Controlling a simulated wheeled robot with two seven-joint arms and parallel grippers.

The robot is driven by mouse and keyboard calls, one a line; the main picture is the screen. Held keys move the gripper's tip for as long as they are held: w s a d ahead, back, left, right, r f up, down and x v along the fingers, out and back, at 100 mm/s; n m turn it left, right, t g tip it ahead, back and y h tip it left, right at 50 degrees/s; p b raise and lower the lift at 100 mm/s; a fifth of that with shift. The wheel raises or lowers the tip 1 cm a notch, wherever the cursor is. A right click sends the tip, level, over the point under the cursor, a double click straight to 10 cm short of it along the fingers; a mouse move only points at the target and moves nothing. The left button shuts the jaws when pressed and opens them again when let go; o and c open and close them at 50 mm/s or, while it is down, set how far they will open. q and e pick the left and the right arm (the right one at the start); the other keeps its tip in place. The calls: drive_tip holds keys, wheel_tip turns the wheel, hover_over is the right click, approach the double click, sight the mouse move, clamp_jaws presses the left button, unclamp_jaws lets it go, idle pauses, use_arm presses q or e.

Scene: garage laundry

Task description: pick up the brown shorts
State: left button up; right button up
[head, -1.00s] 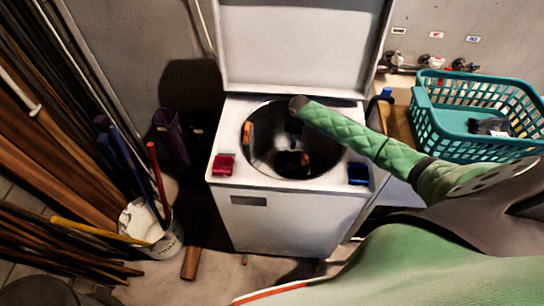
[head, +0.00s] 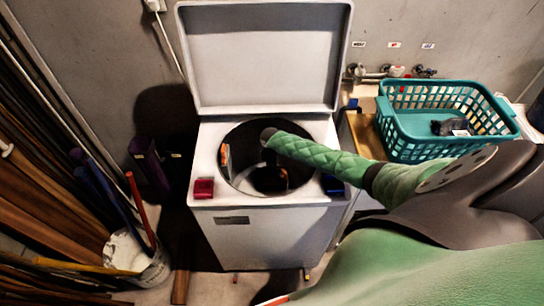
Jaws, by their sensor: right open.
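The top-loading white washer (head: 265,240) stands in the middle with its lid raised and its round drum open. My right arm comes in from the right and reaches over the drum opening. My right gripper (head: 270,178) points down inside the drum; it is dark and partly lost in shadow, and it is open. I cannot clearly make out the brown shorts; the drum's inside is mostly dark and partly covered by my arm. A small orange and pale patch (head: 225,156) shows at the drum's left side. My left gripper is not in view.
A teal basket (head: 405,148) with a dark item (head: 450,127) stands at the right. A red box (head: 203,188) and a blue box (head: 333,186) sit on the washer's front corners. The raised lid (head: 265,60) stands behind the drum. Planks and a bucket (head: 140,262) crowd the left.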

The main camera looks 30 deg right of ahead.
drive_tip(key=shift+f, duration=0.35)
clamp_jaws()
drive_tip(key=shift+r, duration=0.15)
